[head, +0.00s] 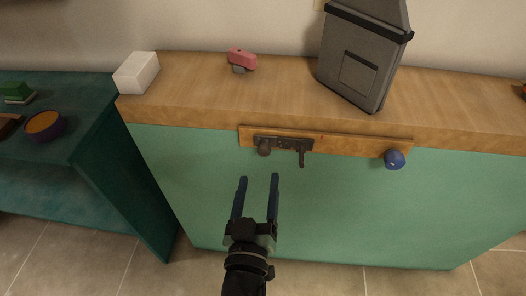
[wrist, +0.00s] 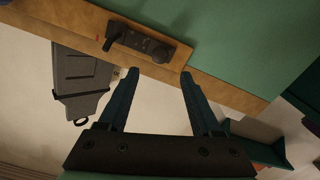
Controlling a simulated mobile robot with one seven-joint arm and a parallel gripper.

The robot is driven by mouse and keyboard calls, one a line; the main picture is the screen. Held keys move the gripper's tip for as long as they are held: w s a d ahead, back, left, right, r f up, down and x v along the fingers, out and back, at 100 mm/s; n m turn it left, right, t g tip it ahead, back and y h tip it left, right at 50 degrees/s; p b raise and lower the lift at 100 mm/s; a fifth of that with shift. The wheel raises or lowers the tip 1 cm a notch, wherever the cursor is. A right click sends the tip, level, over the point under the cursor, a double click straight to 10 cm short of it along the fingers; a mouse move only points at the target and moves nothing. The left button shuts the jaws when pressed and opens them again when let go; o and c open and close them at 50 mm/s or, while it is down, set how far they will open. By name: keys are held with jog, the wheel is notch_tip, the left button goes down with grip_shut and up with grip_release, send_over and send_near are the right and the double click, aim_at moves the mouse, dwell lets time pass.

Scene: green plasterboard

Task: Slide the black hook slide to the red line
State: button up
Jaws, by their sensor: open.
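The black hook slide (head: 284,144) sits on a wooden strip (head: 350,146) across the green panel's upper edge. A round dark knob (head: 264,148) is at its left end, and a hook (head: 301,158) hangs near its right end. A small red line (head: 322,138) marks the strip just right of the slide, with a short gap between them. In the wrist view the slide (wrist: 140,42) lies beyond the fingertips. My gripper (head: 258,178) is open and empty, below and slightly left of the slide, fingers pointing toward it without touching.
A blue knob (head: 394,159) sits at the strip's right end. On the wooden top (head: 200,75) are a white block (head: 136,72), a red object (head: 241,58) and a grey bin (head: 350,80). A teal shelf (head: 85,140) holding a bowl (head: 44,125) stands left. The panel around my gripper is clear.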

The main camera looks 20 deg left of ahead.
aim_at(263, 154)
jog(key=x, duration=0.8)
jog(key=shift+w+p, duration=0.1)
jog(key=shift+p, duration=0.25)
grip_shut()
jog(key=shift+f, duration=0.1)
dwell(0.9)
